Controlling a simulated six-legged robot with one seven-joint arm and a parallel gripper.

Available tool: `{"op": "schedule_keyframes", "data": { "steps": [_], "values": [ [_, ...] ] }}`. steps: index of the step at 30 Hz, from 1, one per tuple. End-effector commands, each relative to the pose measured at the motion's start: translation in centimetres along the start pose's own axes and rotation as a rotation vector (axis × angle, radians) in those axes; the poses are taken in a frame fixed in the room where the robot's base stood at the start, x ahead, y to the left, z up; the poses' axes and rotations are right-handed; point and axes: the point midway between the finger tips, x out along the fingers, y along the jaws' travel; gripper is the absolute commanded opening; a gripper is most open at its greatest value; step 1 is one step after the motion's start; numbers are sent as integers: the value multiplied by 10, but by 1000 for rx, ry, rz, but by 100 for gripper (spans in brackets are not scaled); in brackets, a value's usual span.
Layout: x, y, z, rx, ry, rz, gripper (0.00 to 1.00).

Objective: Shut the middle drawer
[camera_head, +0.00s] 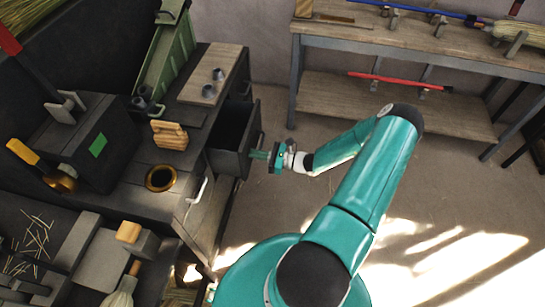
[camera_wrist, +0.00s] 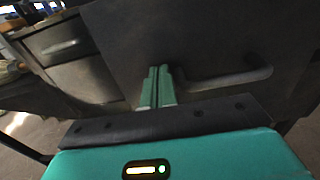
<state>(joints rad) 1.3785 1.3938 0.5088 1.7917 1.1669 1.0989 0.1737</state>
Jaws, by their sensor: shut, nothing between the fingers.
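A dark drawer (camera_head: 236,128) stands open, pulled out to the right from the workbench cabinet, and its inside looks empty in the head view. Its grey front panel (camera_wrist: 130,35) fills much of the wrist view, with a dark bar handle (camera_wrist: 228,79) on it. My gripper (camera_head: 260,154) is at the outer face of this front. Its two green fingers (camera_wrist: 157,72) are shut together with nothing between them. The fingertips are just left of the handle in the wrist view, at or very near the panel. Whether they touch it I cannot tell.
The bench top holds a wooden block (camera_head: 169,135), a brass ring (camera_head: 160,178) and a board (camera_head: 211,76) with small cups. A pale handle (camera_head: 197,190) shows on a neighbouring front. A two-level table (camera_head: 390,105) stands at the back; the floor (camera_head: 270,205) beside the drawer is clear.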

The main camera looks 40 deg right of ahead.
Motion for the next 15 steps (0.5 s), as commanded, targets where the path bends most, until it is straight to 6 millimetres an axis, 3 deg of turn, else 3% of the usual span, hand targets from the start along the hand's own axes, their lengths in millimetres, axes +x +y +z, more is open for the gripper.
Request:
{"op": "schedule_keyframes", "data": {
  "steps": [6, 15],
  "values": [
    [60, 2, 0, 2, -2, 5, 0],
    [117, 1, 0, 1, -1, 2, 0]
  ]
}}
